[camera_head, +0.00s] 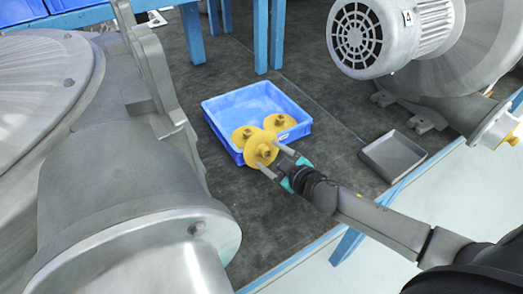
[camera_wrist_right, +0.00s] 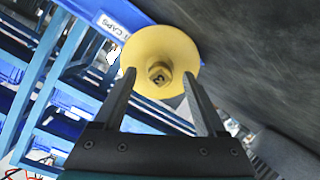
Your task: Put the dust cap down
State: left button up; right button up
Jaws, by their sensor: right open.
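A yellow dust cap (camera_head: 261,148), a round disc with a hex boss, is at the near edge of the blue tray (camera_head: 219,148) and overlaps its rim in the head view. In the right wrist view this cap (camera_wrist_right: 157,48) lies at the fingertips, its boss between them. My right gripper (camera_head: 276,161) is open with its fingers on either side of the cap's near part. I cannot tell whether they touch it, or whether the cap rests on anything. Two similar yellow caps (camera_head: 279,122) lie in the tray. My left gripper is not in view.
A blower with a motor (camera_head: 358,37) marked 4 stands at the upper right, with yellow at its outlet (camera_head: 499,130). An empty grey tray (camera_head: 393,155) is right of my arm. Large grey machinery (camera_head: 130,240) fills the left. Dark bench surface is free between the trays.

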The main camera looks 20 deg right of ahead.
grip_shut()
dwell(0.7)
